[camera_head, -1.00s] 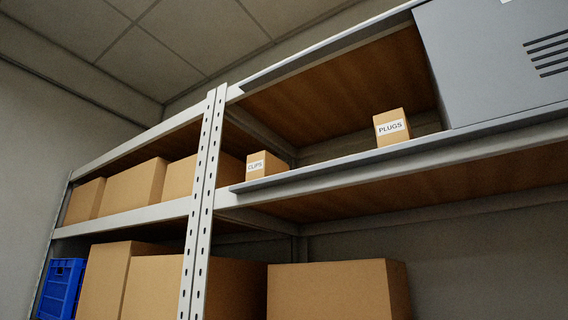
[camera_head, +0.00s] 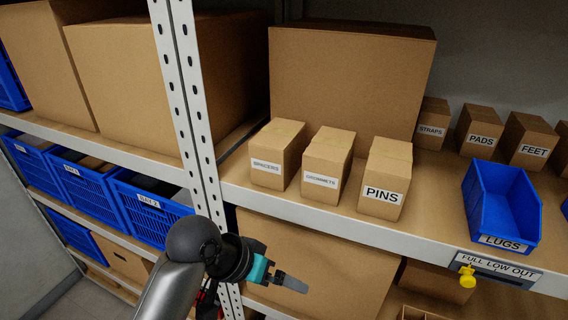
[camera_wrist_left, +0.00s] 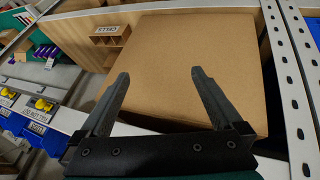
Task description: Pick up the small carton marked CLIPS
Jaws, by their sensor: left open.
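The carton marked CLIPS shows in neither current view. My left gripper (camera_head: 288,282) is in the lower middle of the head view, in front of a large carton below the middle shelf's front edge. In the left wrist view its two fingers (camera_wrist_left: 160,74) are spread apart with nothing between them. A large plain brown carton (camera_wrist_left: 195,60) fills the view beyond the fingertips. My right gripper is not in view.
Small cartons SPACERS (camera_head: 277,153), GROMMETS (camera_head: 327,165) and PINS (camera_head: 384,180) stand on the shelf before a large carton (camera_head: 350,80). A blue LUGS bin (camera_head: 500,205) is at right. A perforated upright (camera_head: 187,100) stands left of them.

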